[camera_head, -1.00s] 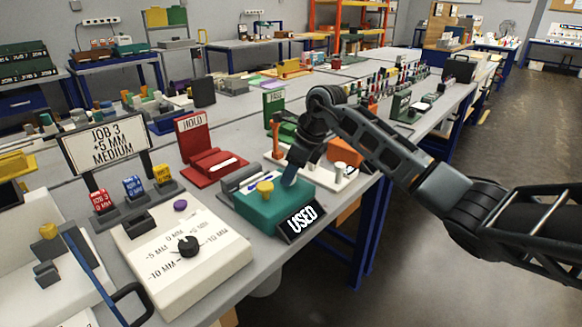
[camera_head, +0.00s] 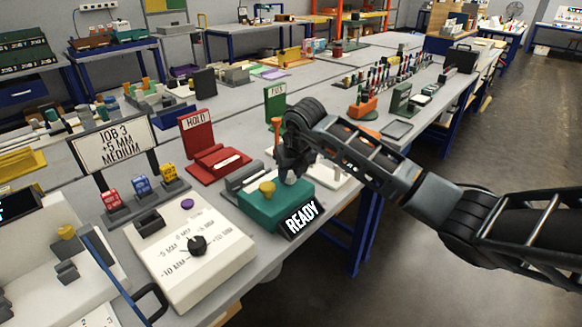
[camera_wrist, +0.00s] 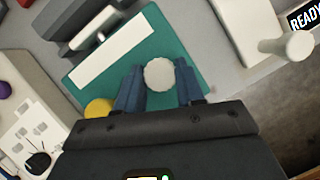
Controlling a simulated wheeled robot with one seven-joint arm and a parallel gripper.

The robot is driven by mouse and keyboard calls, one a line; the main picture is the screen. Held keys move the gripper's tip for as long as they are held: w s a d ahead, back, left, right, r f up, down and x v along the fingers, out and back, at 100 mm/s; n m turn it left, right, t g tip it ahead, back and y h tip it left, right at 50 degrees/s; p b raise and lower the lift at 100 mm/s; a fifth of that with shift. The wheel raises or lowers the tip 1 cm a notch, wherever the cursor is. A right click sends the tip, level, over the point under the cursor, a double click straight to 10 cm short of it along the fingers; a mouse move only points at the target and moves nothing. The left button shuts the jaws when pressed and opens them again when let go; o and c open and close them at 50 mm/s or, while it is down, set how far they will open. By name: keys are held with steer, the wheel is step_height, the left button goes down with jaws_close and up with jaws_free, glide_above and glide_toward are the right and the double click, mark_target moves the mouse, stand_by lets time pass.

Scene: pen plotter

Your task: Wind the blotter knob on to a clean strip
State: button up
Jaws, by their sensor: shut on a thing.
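The blotter is a teal box (camera_head: 262,212) on the bench's front edge; it also shows in the wrist view (camera_wrist: 160,25) with a white strip (camera_wrist: 100,55) on top. Its sign (camera_head: 301,217) reads READY. My gripper (camera_head: 291,170) is over the box's right part. In the wrist view its blue fingers (camera_wrist: 159,88) stand either side of a pale round knob (camera_wrist: 158,73) and are shut on it. A small part of the knob's lower side (camera_head: 291,178) shows in the head view. A yellow knob (camera_head: 266,188) stands apart, left of my gripper.
A white dial panel (camera_head: 205,265) lies to the left, and a red HOLD stand (camera_head: 198,135) behind it. The bench edge drops off at front right.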

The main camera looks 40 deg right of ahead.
steer(key=shift+m+p, duration=0.3)
steer(key=shift+m, duration=0.3)
steer(key=shift+h, duration=0.3)
steer(key=o, duration=1)
steer(key=shift+o, duration=0.2)
steer(key=v, duration=0.7)
steer(key=shift+r, duration=0.4)
steer(key=shift+a, duration=0.15)
